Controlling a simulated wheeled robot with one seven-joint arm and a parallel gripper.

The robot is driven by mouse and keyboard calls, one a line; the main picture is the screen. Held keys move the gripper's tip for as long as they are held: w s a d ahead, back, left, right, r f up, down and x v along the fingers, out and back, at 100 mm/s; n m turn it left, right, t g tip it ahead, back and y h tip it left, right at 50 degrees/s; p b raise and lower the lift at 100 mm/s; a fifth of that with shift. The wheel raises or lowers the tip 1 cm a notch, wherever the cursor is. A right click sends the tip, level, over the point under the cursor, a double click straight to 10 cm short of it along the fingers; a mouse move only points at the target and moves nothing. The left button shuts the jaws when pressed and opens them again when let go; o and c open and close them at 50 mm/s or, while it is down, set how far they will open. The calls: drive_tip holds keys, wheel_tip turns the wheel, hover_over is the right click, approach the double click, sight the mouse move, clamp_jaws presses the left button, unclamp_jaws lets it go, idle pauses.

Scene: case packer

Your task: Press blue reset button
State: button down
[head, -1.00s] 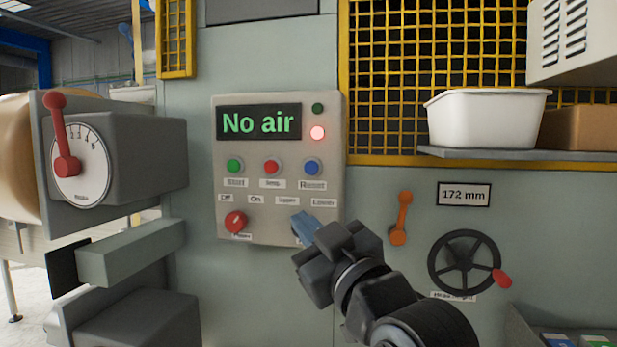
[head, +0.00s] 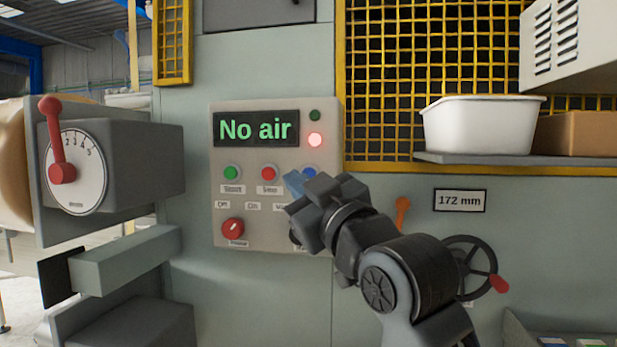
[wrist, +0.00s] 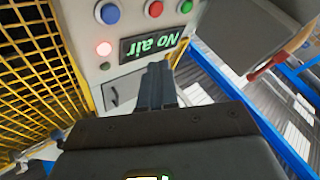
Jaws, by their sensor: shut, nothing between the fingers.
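The blue reset button (head: 310,171) is on the grey control panel (head: 325,115), at the right of a row of three buttons. My gripper partly covers it in the head view, and its label is hidden. The button shows clear in the wrist view (wrist: 109,13), near the top edge. My gripper (head: 292,184) is shut and empty, its fingertips just below and left of the blue button in the head view. I cannot tell whether they touch the panel. The fingers also show in the wrist view (wrist: 160,77), over the panel's display side.
A red button (head: 269,173) and a green button (head: 231,173) sit left of the blue one. The display (head: 256,129) reads "No air", and a red lamp (head: 315,139) glows beside it. A red knob (head: 232,228) is below. An orange lever (head: 402,212) and handwheel (head: 467,262) are at right.

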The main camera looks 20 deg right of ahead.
drive_tip(key=w+d+b, duration=0.1)
drive_tip(key=w+d, duration=0.3)
drive_tip(key=w, duration=0.2)
drive_tip(key=shift+d, duration=0.25)
drive_tip(key=shift+w, duration=0.1)
idle(1.9)
drive_tip(key=shift+w+d+b, duration=0.25)
drive_tip(key=shift+b, duration=0.05)
drive_tip(key=shift+w+d, duration=0.25)
drive_tip(key=shift+w, duration=0.1)
idle(0.8)
drive_tip(key=shift+s+a, duration=0.5)
drive_tip(key=shift+s, duration=0.2)
idle(0.3)
drive_tip(key=s+a, duration=0.1)
drive_tip(key=s, duration=0.1)
drive_tip(key=s+a+p, duration=0.1)
drive_tip(key=s+a, duration=0.1)
idle(0.4)
